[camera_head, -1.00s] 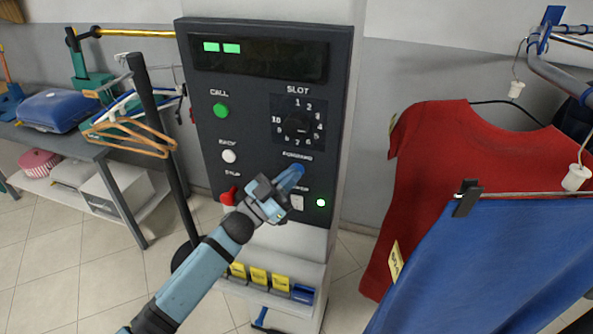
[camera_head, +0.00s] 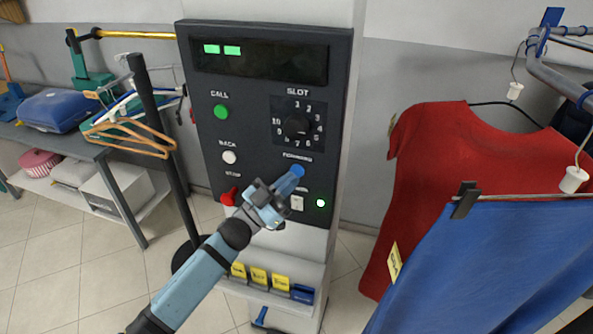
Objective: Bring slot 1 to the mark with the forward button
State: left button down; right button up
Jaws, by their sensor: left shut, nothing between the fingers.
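The control panel (camera_head: 261,75) stands upright in the middle, with two green bars at the left of its dark display (camera_head: 285,62). The blue forward button (camera_head: 299,170) sits below the SLOT dial (camera_head: 297,125), which is ringed by numbers. My left gripper (camera_head: 294,178) is shut and empty, its fingertips at the lower left edge of the forward button; whether they touch it I cannot tell. A red garment (camera_head: 435,160) and a blue garment (camera_head: 490,260) hang at the right. No slot mark is clearly visible. My right gripper is out of view.
A dark post (camera_head: 160,140) and a shelf table (camera_head: 85,150) stand left.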

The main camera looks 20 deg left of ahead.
pick_arm(q)
jog(key=shift+s+a+p, duration=0.1)
jog(key=shift+s+p, duration=0.7)
jog(key=shift+s, duration=1.65)
